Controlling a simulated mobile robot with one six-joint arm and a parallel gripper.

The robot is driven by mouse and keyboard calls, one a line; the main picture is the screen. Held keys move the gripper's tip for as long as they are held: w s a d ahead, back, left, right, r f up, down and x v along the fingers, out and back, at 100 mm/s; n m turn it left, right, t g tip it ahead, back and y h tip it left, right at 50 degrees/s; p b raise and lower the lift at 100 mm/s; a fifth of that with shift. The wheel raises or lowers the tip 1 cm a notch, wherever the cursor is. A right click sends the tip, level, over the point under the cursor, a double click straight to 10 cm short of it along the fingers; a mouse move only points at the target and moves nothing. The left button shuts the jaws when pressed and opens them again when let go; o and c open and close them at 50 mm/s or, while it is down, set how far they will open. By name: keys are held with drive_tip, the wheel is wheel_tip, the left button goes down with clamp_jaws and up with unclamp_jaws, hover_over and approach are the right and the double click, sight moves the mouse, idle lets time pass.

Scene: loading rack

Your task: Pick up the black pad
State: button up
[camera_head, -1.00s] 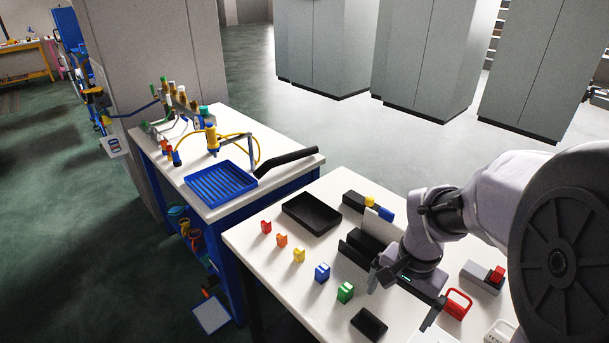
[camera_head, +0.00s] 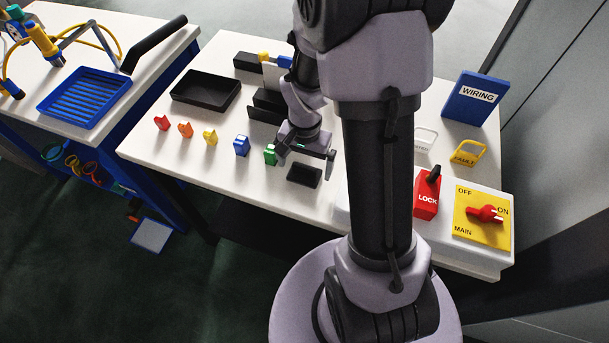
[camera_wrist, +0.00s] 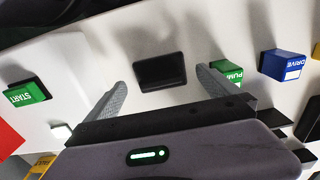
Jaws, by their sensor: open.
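The black pad (camera_head: 304,175) is a small dark rectangle lying flat on the white table, in front of my gripper in the head view. It also shows in the wrist view (camera_wrist: 160,71), beyond and between my two fingers. My gripper (camera_head: 306,160) is open and empty, above the table just behind the pad. In the wrist view my gripper's (camera_wrist: 162,82) grey fingertips stand wide apart, one to each side of the pad. Nothing hides the pad in the wrist view.
A green PUMP block (camera_wrist: 228,74) stands close by one fingertip. A blue DRIVE block (camera_wrist: 283,65) is beyond it. A black tray (camera_head: 206,90) lies farther back. A red LOCK piece (camera_head: 427,195) and a yellow MAIN switch panel (camera_head: 482,235) are to the right.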

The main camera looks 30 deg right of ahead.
sight(304, 167)
wheel_tip(304, 167, down, 2)
drive_tip(key=shift+w+f, duration=0.1)
drive_tip(key=shift+f, duration=0.15)
drive_tip(key=shift+r, duration=0.15)
drive_tip(key=shift+c, duration=0.9)
drive_tip(key=c, duration=1.2)
wheel_tip(304, 167, up, 10)
drive_tip(key=p, duration=0.3)
drive_tip(key=shift+p, duration=0.3)
